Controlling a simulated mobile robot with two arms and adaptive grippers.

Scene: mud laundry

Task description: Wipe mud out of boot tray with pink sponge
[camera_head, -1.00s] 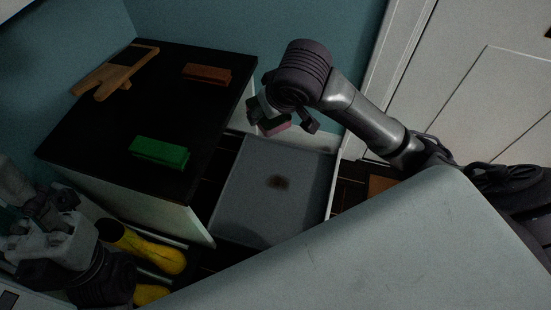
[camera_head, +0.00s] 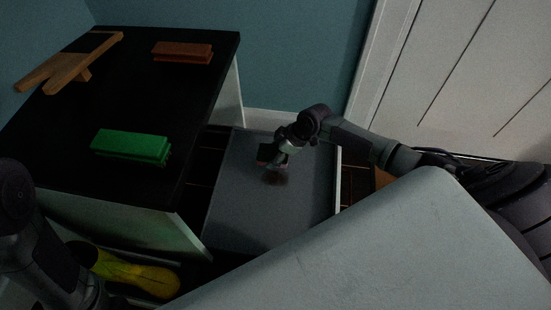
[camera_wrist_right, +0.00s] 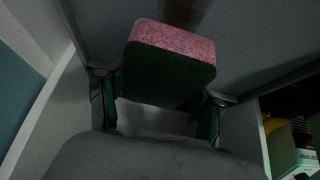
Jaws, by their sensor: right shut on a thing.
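The grey boot tray (camera_head: 248,208) lies on the dark floor beside the black-topped bench. A brown mud patch (camera_head: 277,179) is near its middle, and a dark smear shows at the top of the wrist view (camera_wrist_right: 182,10). My right gripper (camera_head: 270,163) is low over the tray, right by the mud. It is shut on the sponge (camera_wrist_right: 172,62), which has a pink layer and a dark green one. Whether the sponge touches the tray cannot be told. My left arm is at the lower left, and its fingers are out of view.
A black-topped bench (camera_head: 115,125) stands left of the tray, with a green brush (camera_head: 131,146), a brown brush (camera_head: 182,52) and a wooden boot jack (camera_head: 66,67). Yellow boots (camera_head: 130,270) are under it. A wall is behind, a white door (camera_head: 465,75) at right.

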